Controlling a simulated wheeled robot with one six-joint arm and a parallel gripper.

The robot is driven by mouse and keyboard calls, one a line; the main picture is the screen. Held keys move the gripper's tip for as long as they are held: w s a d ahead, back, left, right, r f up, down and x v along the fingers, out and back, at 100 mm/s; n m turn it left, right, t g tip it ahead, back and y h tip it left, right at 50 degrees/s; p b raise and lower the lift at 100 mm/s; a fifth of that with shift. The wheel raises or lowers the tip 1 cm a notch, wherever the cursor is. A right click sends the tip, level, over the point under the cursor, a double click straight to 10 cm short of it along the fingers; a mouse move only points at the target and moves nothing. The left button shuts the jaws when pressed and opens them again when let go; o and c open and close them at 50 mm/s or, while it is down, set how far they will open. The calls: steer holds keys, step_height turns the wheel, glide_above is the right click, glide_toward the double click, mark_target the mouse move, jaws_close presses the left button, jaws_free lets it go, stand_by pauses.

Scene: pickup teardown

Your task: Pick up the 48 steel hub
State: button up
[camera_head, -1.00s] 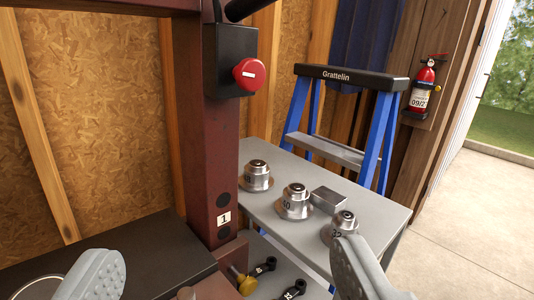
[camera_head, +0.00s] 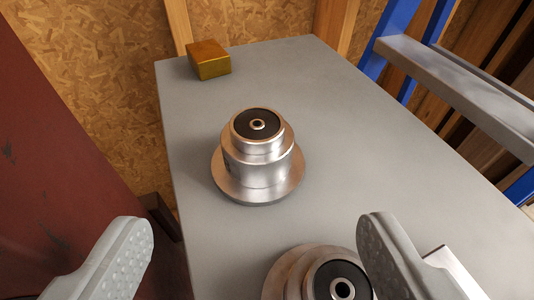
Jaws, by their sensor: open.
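A stepped steel hub (camera_head: 258,160) with a black top and a small centre hole stands upright on a grey table (camera_head: 330,110). Its marking is at its left side and too unclear to read, so I cannot confirm it is the 48. A second steel hub (camera_head: 290,275) shows at the bottom edge, partly cut off and partly hidden by my right finger. My gripper (camera_head: 252,235) is open and empty. Its two grey pads are wide apart, left and right, nearer the camera than the first hub, which appears ahead between them.
A gold-coloured block (camera_head: 208,60) lies at the table's far left corner. A silver block (camera_head: 452,268) is partly hidden behind my right finger. The table right of the first hub is clear.

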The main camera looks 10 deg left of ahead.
mark_target(257, 123)
steer(key=x, duration=1.6)
steer(key=shift+w+a+f, duration=0.2)
steer(key=shift+w+f, duration=0.05)
steer(key=shift+w, duration=0.05)
steer(key=c, duration=1.5)
steer(key=shift+r, duration=0.1)
